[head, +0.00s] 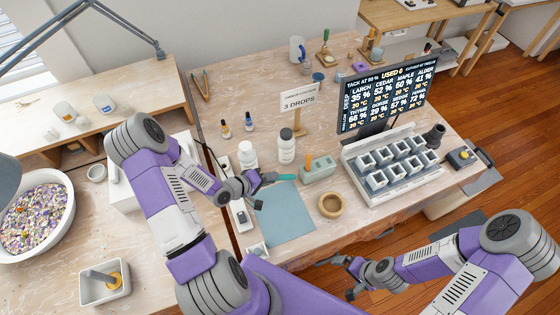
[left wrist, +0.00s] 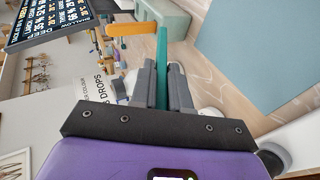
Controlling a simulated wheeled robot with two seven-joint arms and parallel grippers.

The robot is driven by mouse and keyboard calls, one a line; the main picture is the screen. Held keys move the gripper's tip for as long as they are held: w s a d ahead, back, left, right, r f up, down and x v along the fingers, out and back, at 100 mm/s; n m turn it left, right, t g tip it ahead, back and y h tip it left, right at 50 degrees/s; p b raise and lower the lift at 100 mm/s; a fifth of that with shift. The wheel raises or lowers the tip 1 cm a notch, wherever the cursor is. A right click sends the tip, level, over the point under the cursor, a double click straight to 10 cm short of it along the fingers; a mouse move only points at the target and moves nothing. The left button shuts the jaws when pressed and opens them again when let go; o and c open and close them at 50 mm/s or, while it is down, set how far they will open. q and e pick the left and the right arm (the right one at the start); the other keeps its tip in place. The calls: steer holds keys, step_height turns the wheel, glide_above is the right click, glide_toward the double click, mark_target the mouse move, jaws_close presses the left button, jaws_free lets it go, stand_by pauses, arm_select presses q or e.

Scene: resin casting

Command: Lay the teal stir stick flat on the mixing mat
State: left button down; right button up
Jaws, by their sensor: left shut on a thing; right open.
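The teal stir stick (head: 284,177) is held in my left gripper (head: 256,182), its free end pointing right. In the left wrist view the stick (left wrist: 162,62) stands out between the two closed fingers (left wrist: 161,88). The blue-grey mixing mat (head: 285,217) lies on the table just below and right of that gripper in the head view. The stick is over or near the mat's far edge; its height above it is hard to tell. The mat also shows in the left wrist view (left wrist: 250,45). My right gripper (head: 346,276) is open and empty, off the table's front edge.
A green block (head: 320,172) with an orange-handled tool stands beyond the mat. White bottles (head: 286,150) stand behind the gripper. A wooden ring (head: 331,205) sits right of the mat. A mold rack (head: 392,175) and display (head: 386,97) are further right. The mat's surface looks clear.

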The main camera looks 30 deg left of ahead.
arm_select(q)
steer(key=shift+w, duration=0.15)
steer(key=shift+s+f+b, duration=0.25)
steer(key=shift+f+b, duration=0.35)
steer(key=shift+b, duration=0.15)
step_height(320, 180, down, 6)
steer(key=b, duration=0.5)
steer(key=shift+f+b, duration=0.75)
steer(key=shift+f, duration=0.05)
steer(key=c, duration=1)
jaws_free()
steer(key=shift+c, duration=0.2)
